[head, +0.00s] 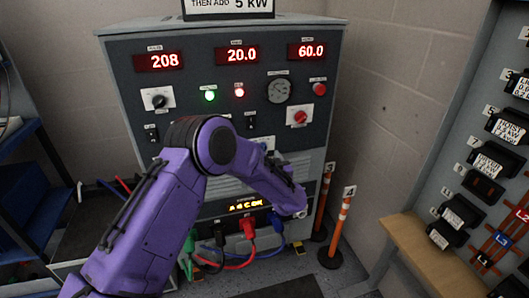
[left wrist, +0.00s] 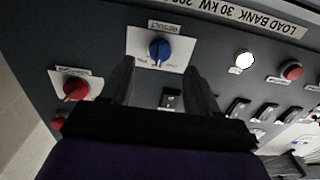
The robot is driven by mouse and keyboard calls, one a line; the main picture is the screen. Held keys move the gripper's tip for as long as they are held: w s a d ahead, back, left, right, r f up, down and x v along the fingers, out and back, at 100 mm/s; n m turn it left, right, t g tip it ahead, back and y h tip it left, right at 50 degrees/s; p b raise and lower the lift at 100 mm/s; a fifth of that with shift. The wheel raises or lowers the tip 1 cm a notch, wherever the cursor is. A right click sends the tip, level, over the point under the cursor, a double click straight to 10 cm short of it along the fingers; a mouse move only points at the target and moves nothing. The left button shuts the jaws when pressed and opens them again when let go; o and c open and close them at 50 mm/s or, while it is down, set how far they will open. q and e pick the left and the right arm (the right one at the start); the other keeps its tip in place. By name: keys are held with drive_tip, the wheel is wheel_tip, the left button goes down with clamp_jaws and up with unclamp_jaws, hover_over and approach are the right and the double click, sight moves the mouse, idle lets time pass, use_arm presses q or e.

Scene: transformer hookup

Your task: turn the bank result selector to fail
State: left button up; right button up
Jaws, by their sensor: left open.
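The bank result selector (left wrist: 159,48) is a blue knob on a white plate, at the upper middle of the left wrist view, which shows the panel upside down. Its plate reads RESULT; the smaller position marks are too small to read. My left gripper (left wrist: 160,82) is open and empty, its two fingers pointing toward the selector, one to each side of its lower edge in the picture. I cannot tell whether they touch the panel. My right gripper is not in view.
A red knob (left wrist: 75,88) sits left of the selector in the wrist view. A white lamp (left wrist: 244,61) and red button (left wrist: 291,70) lie to the right. Coloured cables (head: 240,262) hang low in front. Orange-striped posts (head: 340,225) and a wooden bench (head: 430,250) stand right.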

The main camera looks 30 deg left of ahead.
sight(264, 150)
use_arm(q)
drive_tip(key=x, duration=0.5)
drive_tip(key=shift+w, duration=0.1)
drive_tip(key=c, duration=1)
